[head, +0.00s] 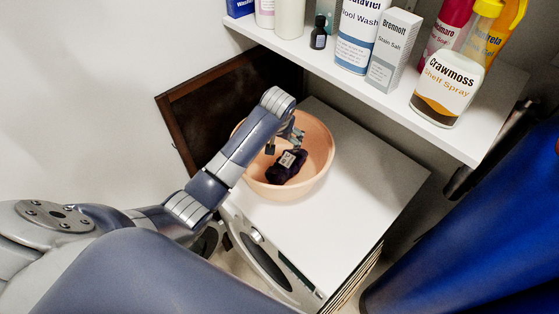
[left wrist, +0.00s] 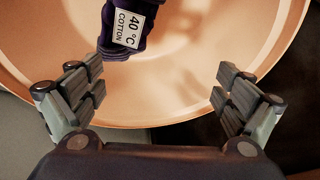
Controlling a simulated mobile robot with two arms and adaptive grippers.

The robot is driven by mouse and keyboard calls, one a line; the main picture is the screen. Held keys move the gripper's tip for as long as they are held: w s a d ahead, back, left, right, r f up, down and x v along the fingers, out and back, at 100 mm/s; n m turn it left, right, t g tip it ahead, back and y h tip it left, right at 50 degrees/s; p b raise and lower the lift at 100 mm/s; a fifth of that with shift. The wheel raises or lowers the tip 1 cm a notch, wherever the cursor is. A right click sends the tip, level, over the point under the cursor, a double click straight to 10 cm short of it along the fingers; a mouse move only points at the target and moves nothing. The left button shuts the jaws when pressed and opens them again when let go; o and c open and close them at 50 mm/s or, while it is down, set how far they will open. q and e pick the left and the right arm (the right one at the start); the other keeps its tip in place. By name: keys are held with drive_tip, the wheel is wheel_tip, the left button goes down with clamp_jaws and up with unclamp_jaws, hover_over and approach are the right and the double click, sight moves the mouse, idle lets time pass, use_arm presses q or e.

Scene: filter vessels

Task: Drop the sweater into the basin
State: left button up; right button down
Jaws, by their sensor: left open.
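A peach-orange basin (head: 322,155) stands on a white cabinet top. The dark purple sweater (head: 283,174), bundled small with a white label, lies inside the basin. In the left wrist view the sweater (left wrist: 148,40) shows a label reading "40 °C COTTON", with the basin (left wrist: 205,70) around it. My left gripper (head: 284,142) is over the basin, next to the sweater. In the left wrist view my left gripper (left wrist: 160,92) has its fingers wide apart with nothing between them, and the sweater lies beyond them. My right gripper is not in view.
A white shelf (head: 390,95) with bottles and boxes, including a Crawmoss spray bottle (head: 447,88), overhangs the back right. A dark brown-framed panel (head: 225,100) stands behind the basin. The white top (head: 365,180) right of the basin is clear.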

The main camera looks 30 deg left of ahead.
use_arm(q)
drive_tip(key=v, duration=1.2)
drive_tip(key=shift+f, duration=0.1)
